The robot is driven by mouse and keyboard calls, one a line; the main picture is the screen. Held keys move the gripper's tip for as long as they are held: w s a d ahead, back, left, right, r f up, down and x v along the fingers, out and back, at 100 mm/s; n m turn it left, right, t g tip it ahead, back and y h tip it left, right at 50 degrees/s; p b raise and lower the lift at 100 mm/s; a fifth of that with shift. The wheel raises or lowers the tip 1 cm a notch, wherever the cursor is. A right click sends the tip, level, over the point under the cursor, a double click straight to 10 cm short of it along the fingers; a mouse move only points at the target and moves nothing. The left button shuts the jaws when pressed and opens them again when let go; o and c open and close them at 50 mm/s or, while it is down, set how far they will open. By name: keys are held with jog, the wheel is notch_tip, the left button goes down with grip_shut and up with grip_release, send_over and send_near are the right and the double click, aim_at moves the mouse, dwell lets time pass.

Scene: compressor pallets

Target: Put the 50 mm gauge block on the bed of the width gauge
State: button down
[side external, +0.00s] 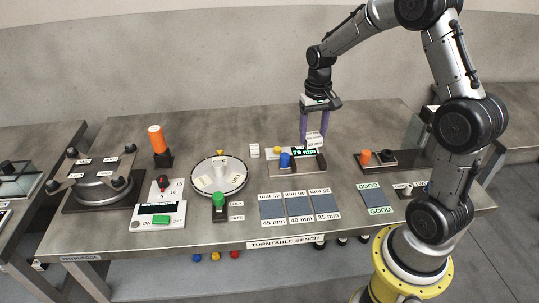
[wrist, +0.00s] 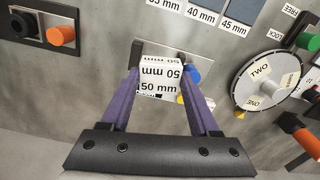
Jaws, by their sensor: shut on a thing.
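The 50 mm gauge block (wrist: 160,82) is white with "50 mm" labels and sits between the purple fingers of my gripper (wrist: 163,92) in the wrist view. In the side view my gripper (side external: 317,130) points down at the right end of the width gauge (side external: 308,167), shut on the block (side external: 315,139). The gauge has a lit green readout (side external: 304,153), a blue knob (side external: 285,160) and a yellow knob (side external: 277,150). The block hides part of the gauge in the wrist view. I cannot tell whether the block touches the bed.
A small white block (side external: 254,150) stands left of the gauge. The round turntable (side external: 219,187) is further left. Labelled grey pads (side external: 299,207) lie in front. A dark tray with an orange knob (side external: 366,156) is to the right. Bare bench lies behind the gauge.

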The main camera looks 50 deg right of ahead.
aim_at(310, 130)
jog(key=s+d+r+m, duration=0.2)
jog(key=d, duration=0.4)
jog(key=w+d+f, duration=0.2)
jog(key=w+f, duration=0.1)
jog(key=w+d+f, duration=0.3)
jog(key=w, duration=0.1)
jog(key=w+d+f, duration=0.3)
jog(key=shift+w+d+f, duration=0.15)
jog(key=shift+w+d, duration=0.05)
jog(key=shift+w, duration=0.1)
jog(key=shift+w+d+f, duration=0.1)
jog(key=shift+f, duration=1.55)
jog(key=shift+f, duration=0.15)
jog(key=shift+c, duration=0.6)
grip_release()
jog(key=shift+f, duration=0.1)
